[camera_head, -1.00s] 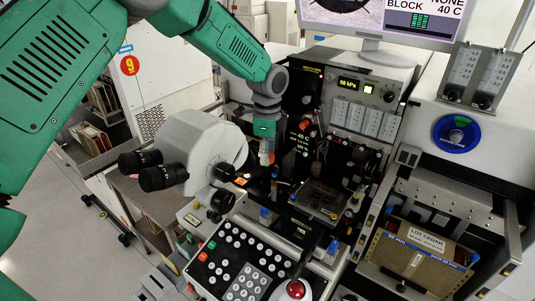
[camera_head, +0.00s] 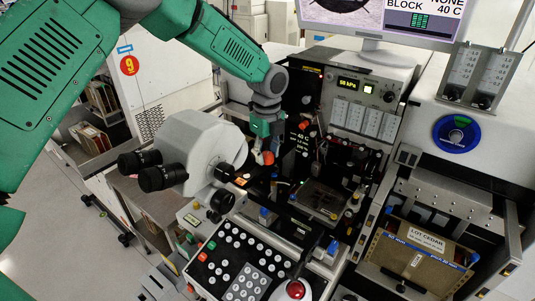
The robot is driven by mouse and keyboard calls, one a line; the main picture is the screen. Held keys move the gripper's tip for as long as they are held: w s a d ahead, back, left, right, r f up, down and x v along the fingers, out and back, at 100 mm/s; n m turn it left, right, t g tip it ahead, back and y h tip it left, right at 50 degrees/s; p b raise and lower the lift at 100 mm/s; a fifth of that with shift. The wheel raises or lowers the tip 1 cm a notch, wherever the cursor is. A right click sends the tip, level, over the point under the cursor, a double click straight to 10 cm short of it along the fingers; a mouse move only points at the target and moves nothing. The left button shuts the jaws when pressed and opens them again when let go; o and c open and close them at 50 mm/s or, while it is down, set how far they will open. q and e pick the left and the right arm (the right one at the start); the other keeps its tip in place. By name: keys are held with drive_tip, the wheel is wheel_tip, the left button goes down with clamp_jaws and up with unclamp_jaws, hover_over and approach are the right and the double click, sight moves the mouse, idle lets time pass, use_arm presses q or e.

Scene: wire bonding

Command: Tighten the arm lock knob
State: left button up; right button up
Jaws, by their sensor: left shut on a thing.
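My left arm reaches in from the upper left, and its gripper (camera_head: 264,148) points down behind the microscope head, at the machine's left side. It is small in view, with its fingers shut around a small red-orange knob (camera_head: 268,158), which seems to be the arm lock knob. The fingers hide part of the knob, and I cannot see exactly how they touch it. My right gripper is not in view.
The grey microscope head (camera_head: 205,140) with black eyepieces stands close to the left of the gripper. A control panel (camera_head: 240,265) with white buttons and a red-topped joystick (camera_head: 295,289) lie in front. A monitor (camera_head: 385,18) is behind; a cardboard box (camera_head: 420,255) is at right.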

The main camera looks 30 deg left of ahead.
sight(268, 153)
use_arm(q)
drive_tip(key=shift+w+r, duration=0.2)
drive_tip(key=o, duration=1.2)
drive_tip(key=shift+c, duration=0.2)
drive_tip(key=shift+f, duration=0.1)
wheel_tip(268, 153, up, 12)
drive_tip(key=shift+f, duration=0.1)
drive_tip(key=shift+f, duration=0.1)
